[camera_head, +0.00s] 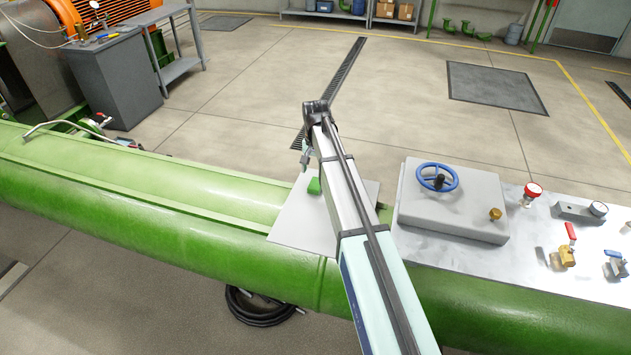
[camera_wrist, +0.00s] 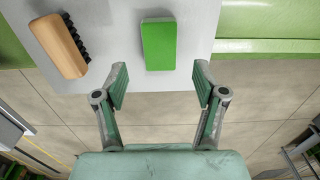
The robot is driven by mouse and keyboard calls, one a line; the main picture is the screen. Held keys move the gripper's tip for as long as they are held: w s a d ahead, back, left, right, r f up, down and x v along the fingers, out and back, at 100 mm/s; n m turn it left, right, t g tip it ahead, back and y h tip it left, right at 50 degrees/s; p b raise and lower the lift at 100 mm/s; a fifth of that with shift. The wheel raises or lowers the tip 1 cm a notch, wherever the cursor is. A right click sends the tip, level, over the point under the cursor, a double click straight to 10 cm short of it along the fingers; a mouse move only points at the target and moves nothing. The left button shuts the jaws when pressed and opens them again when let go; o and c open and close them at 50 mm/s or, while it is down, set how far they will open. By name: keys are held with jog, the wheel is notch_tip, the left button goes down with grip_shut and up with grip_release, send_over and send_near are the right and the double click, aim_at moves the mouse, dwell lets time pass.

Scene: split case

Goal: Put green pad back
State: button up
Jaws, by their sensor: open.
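The green pad (camera_wrist: 158,45) is a small green block lying flat on a light grey plate (camera_wrist: 110,35). In the head view the pad (camera_head: 314,186) shows just left of my arm, on the plate (camera_head: 290,235) that sits on top of the green pipe. My gripper (camera_wrist: 159,84) is open and empty in the wrist view, its two fingers spread. The pad lies ahead of the fingertips, roughly centred between them and apart from them. In the head view my gripper is mostly hidden behind my arm.
A wooden brush (camera_wrist: 60,46) with dark bristles lies on the plate, left of the pad. Right of my arm is a grey panel (camera_head: 520,265) with a box bearing a blue handwheel (camera_head: 437,178), plus valves and fittings. A grey cabinet (camera_head: 113,80) stands at the far left.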

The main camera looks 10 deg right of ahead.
aim_at(315, 183)
notch_tip(315, 183, up, 6)
jog(key=b, duration=0.1)
jog(key=shift+r, duration=0.15)
